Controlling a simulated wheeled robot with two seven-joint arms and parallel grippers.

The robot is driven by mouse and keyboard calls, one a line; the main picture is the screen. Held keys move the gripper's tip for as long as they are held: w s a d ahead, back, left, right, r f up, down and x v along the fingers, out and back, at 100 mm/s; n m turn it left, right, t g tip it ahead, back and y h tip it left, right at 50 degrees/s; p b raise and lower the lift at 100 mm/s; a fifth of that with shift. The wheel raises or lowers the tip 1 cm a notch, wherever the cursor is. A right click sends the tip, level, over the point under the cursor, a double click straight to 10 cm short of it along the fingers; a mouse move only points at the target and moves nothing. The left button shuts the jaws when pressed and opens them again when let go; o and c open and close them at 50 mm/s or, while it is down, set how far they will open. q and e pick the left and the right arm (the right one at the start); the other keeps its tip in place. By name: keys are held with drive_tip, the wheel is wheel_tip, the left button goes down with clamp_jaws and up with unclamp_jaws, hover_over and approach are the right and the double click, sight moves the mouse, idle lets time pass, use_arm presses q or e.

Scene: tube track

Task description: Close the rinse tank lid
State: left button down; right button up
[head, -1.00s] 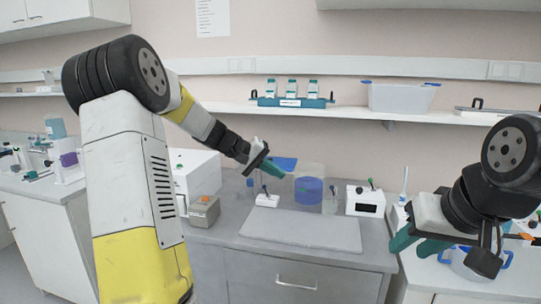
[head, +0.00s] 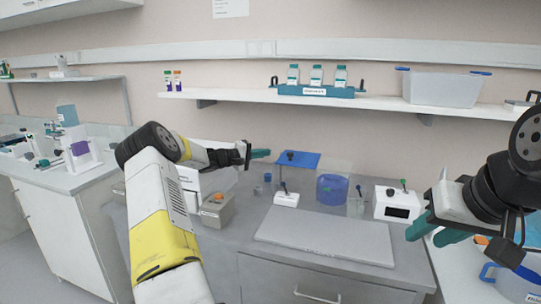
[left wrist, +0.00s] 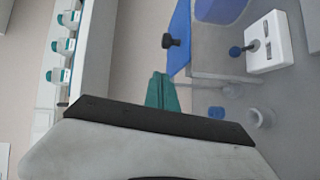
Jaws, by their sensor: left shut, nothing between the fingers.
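The rinse tank (head: 340,172) is a clear box on the bench, with a blue round shape (head: 331,190) seen in or through it. Its blue lid (head: 306,160) is a flat panel with a black knob (head: 290,155), at the tank's upper left; its exact tilt is hard to tell. The lid (left wrist: 181,30) and knob (left wrist: 170,41) also show in the left wrist view. My left gripper (head: 262,153) is shut and empty, just left of the lid and apart from it in the head view. My right gripper (head: 424,238) is open and empty at the right.
A white switch box (head: 286,199) and a grey metal box (head: 217,210) stand left of the tank. A white device with a display (head: 397,204) stands at its right. A bare grey mat (head: 325,237) lies in front. A shelf with a bottle rack (head: 316,90) runs above.

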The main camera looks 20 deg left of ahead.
sight(280, 162)
use_arm(q)
drive_tip(key=w+d, duration=0.1)
drive_tip(key=d, duration=0.2)
drive_tip(key=w+d, duration=0.1)
drive_tip(key=shift+w+d+f, duration=0.3)
drive_tip(key=shift+d+f, duration=0.15)
drive_tip(key=shift+d, duration=0.45)
